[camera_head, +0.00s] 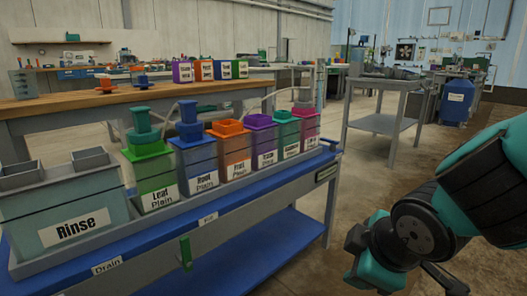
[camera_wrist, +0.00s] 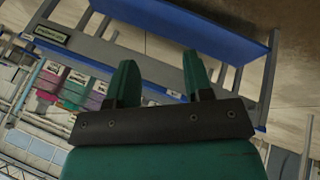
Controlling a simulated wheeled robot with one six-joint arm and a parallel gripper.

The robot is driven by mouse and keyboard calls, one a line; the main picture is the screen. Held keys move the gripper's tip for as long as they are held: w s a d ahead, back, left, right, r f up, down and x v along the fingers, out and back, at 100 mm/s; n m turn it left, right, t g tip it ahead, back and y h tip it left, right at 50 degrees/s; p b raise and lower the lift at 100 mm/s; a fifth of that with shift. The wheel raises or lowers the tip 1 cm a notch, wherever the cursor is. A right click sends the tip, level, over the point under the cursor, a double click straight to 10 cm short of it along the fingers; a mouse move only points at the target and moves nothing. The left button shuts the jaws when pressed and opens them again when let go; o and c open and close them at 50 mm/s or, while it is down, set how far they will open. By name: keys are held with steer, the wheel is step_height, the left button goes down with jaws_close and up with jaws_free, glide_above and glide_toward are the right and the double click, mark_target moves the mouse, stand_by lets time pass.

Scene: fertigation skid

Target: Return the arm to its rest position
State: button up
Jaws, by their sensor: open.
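My arm (camera_head: 470,200), teal and black, is folded at the right side of the head view, to the right of the blue-topped skid. My gripper (camera_wrist: 158,62) shows in the wrist view with its two green fingers apart and nothing between them. The fingers point toward the skid's blue lower shelf (camera_wrist: 200,25) and do not touch it as far as I can see. In the head view the fingertips are hard to make out near the lower right edge.
The skid (camera_head: 225,213) carries a grey Rinse bin (camera_head: 72,218) and labelled coloured bins, including a green Leaf bin (camera_head: 153,190) and a blue Root bin (camera_head: 196,165). A grey table (camera_head: 385,123) and blue drum (camera_head: 456,103) stand behind. Open floor lies between.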

steer(key=s+r+m+g+y+p, duration=0.3)
steer(key=s+r+m+g+p, duration=0.4)
steer(key=s+r, duration=0.75)
step_height(320, 180, up, 38)
steer(key=w+n+t+p, duration=0.1)
steer(key=w+p, duration=0.1)
steer(key=p, duration=3.5)
steer(key=shift+a, duration=0.25)
steer(key=shift+f, duration=0.1)
steer(key=shift+a, duration=0.15)
